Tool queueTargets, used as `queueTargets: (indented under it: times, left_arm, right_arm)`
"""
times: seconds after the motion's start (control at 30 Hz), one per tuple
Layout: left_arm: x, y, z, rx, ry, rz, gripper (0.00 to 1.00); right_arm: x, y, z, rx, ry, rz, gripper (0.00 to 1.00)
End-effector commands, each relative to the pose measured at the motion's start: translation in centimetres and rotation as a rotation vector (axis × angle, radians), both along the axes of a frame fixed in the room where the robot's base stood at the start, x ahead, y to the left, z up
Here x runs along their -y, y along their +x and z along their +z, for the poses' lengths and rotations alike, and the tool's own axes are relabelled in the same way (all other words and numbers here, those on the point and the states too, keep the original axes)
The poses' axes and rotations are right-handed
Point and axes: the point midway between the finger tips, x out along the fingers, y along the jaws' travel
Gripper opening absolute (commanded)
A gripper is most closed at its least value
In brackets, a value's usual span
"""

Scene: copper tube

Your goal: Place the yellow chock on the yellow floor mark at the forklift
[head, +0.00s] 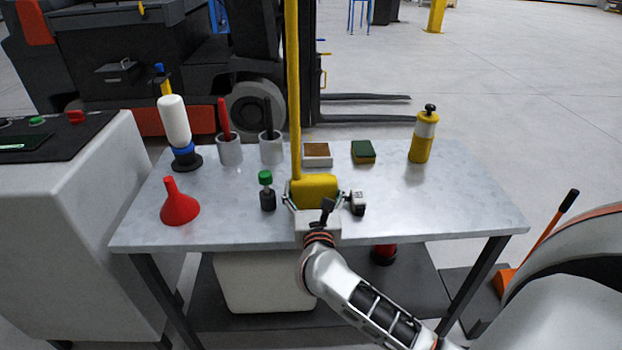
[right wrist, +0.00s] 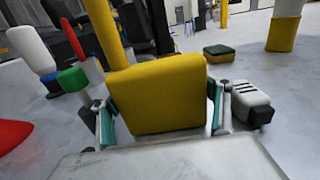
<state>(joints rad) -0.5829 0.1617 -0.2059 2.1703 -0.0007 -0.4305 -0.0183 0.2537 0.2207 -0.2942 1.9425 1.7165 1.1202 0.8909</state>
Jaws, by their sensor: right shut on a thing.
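The yellow chock (head: 314,190) is a rounded block above the front middle of the metal workbench. It also fills the middle of the right wrist view (right wrist: 160,92). A long yellow pole (head: 293,90) rises from its left end and looks joined to it. My right gripper (head: 318,196) is shut on the chock, with one finger at each side. Whether the chock touches the tabletop I cannot tell. The dark forklift (head: 150,60) stands behind the bench at the left, its forks (head: 365,98) pointing right. No yellow floor mark can be made out. My left gripper is not in view.
The workbench (head: 450,205) carries a red funnel (head: 179,205), a green-capped bottle (head: 267,192), two grey cups, a white-and-blue bottle, sponges and a yellow bottle (head: 423,135). A small grey-black item (head: 357,203) lies beside the right finger. Open floor (head: 520,110) lies behind right.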

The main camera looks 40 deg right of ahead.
Motion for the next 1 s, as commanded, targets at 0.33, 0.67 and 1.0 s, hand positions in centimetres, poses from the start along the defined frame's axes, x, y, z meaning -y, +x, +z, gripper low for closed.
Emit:
queueTargets:
  times: [0.33, 0.67, 1.0]
  left_arm:
    - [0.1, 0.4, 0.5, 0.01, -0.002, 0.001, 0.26]
    - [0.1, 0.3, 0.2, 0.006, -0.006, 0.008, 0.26]
    - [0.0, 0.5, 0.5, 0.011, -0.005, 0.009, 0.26]
  right_arm:
    - [0.0, 0.2, 1.0, 0.021, -0.008, 0.001, 0.2]
    - [0.0, 0.1, -0.1, 0.005, -0.001, 0.0, 0.93]
    - [-0.1, 0.0, 0.1, 0.005, -0.001, 0.001, 0.93]
